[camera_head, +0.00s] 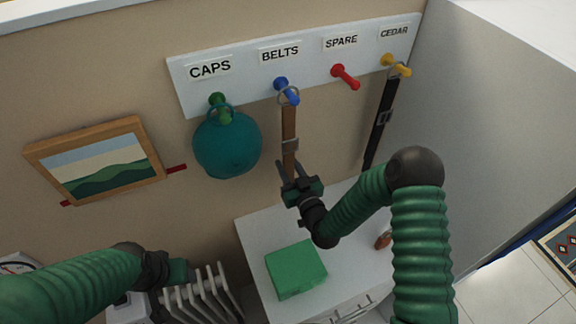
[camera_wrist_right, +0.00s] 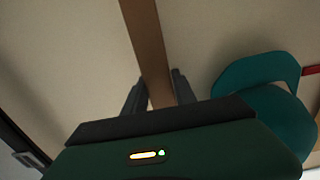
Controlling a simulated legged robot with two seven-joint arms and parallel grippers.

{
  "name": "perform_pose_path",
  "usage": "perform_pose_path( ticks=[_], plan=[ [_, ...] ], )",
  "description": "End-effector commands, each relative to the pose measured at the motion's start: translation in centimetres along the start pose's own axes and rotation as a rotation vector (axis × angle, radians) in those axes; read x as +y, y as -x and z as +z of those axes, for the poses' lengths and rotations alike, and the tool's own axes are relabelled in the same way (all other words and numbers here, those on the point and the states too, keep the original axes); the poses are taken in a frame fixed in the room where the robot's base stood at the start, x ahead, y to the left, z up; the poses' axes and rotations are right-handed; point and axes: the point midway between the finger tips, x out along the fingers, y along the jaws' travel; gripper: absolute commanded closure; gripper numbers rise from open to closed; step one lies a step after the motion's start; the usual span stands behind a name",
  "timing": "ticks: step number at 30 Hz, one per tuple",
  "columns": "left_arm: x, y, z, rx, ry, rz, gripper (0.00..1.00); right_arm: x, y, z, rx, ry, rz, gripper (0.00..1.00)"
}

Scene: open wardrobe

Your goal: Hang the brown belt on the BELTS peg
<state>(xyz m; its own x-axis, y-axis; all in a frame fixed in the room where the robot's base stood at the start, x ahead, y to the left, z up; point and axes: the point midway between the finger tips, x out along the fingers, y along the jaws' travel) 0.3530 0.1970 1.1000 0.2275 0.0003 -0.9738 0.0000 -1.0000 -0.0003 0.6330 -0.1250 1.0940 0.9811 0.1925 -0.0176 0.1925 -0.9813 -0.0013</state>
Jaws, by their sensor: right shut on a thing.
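The brown belt (camera_head: 289,132) hangs straight down below the blue peg (camera_head: 281,84) under the BELTS label (camera_head: 280,52). Its ring (camera_head: 289,95) appears to be around the blue peg. In the right wrist view the belt (camera_wrist_right: 148,50) runs up from between the fingers (camera_wrist_right: 158,95). The belt's lower end is hidden by the gripper. My left gripper (camera_head: 178,270) is at the lower left, away from the belt; its jaws are unclear.
A teal cap (camera_head: 227,146) hangs on the green peg to the left. The red SPARE peg (camera_head: 345,76) is empty. A black belt (camera_head: 381,120) hangs from the yellow CEDAR peg (camera_head: 395,65). A green box (camera_head: 296,268) sits on the white cabinet (camera_head: 252,240) below. A white rack (camera_head: 203,295) stands at lower left.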

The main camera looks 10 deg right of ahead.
Motion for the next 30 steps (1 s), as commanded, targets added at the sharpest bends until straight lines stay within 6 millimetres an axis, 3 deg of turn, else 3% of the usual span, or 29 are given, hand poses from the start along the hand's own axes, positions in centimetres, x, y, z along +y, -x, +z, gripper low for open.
perform_pose_path(
  ticks=[3,4,9,20,23,30],
  plan=[
    [0.0,0.0,0.0,0.000,0.000,0.000,0.42,0.0,0.0,0.0,0.001,0.000,0.000,1.00],
    [0.0,0.0,0.0,0.000,0.000,0.000,0.42,0.0,0.0,0.0,0.001,0.000,0.000,0.64],
    [0.0,0.0,0.0,0.000,0.000,0.000,0.42,0.0,0.0,0.0,0.001,0.000,0.000,0.42],
    [0.0,-0.2,0.1,0.000,0.000,0.000,0.42,0.0,0.5,0.2,-0.002,0.000,0.000,0.42],
    [0.0,-0.8,0.2,0.000,0.000,0.000,0.42,0.0,2.0,0.3,-0.003,0.000,-0.001,0.42],
    [0.0,-2.9,0.7,0.000,0.000,0.000,0.42,0.0,8.9,0.6,-0.004,0.000,-0.001,0.42]
  ],
)
